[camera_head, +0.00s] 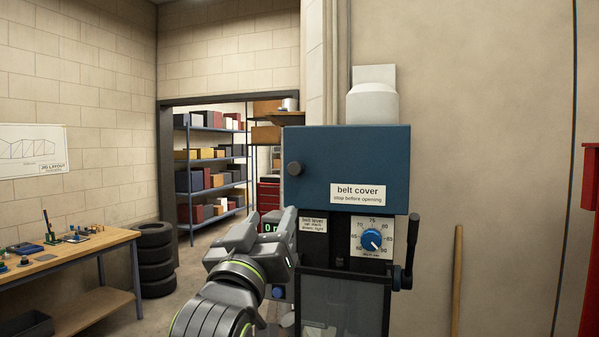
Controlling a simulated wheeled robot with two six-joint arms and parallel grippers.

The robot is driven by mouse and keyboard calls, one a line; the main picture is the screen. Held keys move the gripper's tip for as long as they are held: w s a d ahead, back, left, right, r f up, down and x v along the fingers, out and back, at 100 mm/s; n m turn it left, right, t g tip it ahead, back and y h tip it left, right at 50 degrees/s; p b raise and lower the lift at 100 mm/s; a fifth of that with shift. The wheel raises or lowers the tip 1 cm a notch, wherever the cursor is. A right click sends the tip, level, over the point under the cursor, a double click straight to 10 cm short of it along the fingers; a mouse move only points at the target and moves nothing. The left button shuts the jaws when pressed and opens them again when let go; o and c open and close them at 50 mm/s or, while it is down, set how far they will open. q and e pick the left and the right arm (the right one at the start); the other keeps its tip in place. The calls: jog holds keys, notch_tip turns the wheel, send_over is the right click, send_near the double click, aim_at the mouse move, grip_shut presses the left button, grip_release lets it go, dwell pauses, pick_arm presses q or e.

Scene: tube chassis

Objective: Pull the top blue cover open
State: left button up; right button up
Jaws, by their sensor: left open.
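The blue belt cover (355,160) is the top box of the machine, and its front looks shut. It carries a white label reading "belt cover, stop before opening". My right gripper is not in view.
Below the cover are a blue dial (371,239) and a dark crank handle (410,250) on the right. A workbench (75,258) and stacked tires (156,262) stand left. A wooden pole (457,280) leans on the right wall.

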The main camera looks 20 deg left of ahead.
aim_at(294, 172)
pick_arm(q)
jog(key=p+x, duration=0.7)
jog(key=x, duration=0.9)
jog(key=shift+w+r+p, duration=0.15)
jog(key=shift+w+p, duration=0.25)
jog(key=shift+w, duration=0.05)
jog(key=shift+c, duration=0.4)
grip_shut()
